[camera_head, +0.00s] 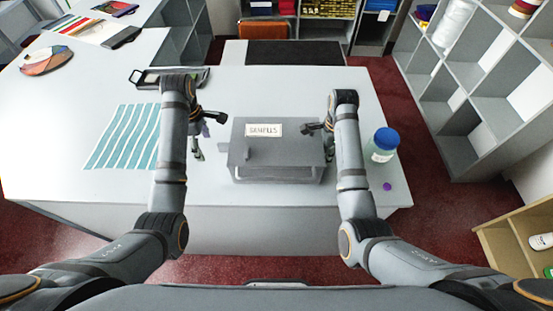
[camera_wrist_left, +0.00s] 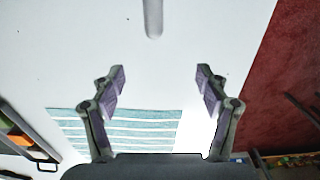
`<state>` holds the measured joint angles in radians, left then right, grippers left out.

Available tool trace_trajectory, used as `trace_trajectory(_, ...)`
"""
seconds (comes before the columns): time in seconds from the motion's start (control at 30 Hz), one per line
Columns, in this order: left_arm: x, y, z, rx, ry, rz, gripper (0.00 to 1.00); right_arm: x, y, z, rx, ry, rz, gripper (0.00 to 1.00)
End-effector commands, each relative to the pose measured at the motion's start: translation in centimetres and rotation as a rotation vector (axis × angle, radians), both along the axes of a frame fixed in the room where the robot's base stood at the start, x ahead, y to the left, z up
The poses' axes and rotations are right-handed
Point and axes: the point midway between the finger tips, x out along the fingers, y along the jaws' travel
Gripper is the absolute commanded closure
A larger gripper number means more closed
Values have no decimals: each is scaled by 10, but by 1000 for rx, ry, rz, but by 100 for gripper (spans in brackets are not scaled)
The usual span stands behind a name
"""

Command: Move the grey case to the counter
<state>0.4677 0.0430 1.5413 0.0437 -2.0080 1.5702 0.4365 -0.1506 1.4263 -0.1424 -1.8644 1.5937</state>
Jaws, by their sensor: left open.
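The grey case (camera_head: 290,154) has a white label (camera_head: 264,130) reading roughly "SAMPLES". It sits near the front edge of the white counter (camera_head: 100,200), between my arms. My left gripper (camera_head: 203,140) is just left of the case, apart from it. In the left wrist view my left gripper (camera_wrist_left: 159,80) is open and empty, its two purple-padded fingers spread over a white surface. My right gripper (camera_head: 312,128) is at the case's right side, over its top edge. I cannot tell whether it touches the case, and its fingers are too small to read.
A striped teal swatch sheet (camera_head: 125,137) lies left of my left arm. A blue-lidded jar (camera_head: 381,145) and a purple disc (camera_head: 387,187) are to the right. A dark clip-like tray (camera_head: 190,77) lies behind. Grey shelves (camera_head: 455,110) stand at right.

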Motion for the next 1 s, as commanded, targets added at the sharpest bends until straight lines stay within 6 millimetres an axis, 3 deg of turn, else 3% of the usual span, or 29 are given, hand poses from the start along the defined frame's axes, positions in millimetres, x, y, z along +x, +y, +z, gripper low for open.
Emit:
trace_trajectory(0.03,0,0,0,0,0,0,25,0,0,0,0,0,0,57)
trace_trajectory(0.27,0,0,0,0,0,0,25,0,0,0,0,0,0,26)
trace_trajectory(0.6,0,0,0,0,0,0,25,0,-4,0,-2,0,-1,26)
trace_trajectory(1.0,0,0,0,0,0,0,25,-1,-65,0,-3,0,-1,26)
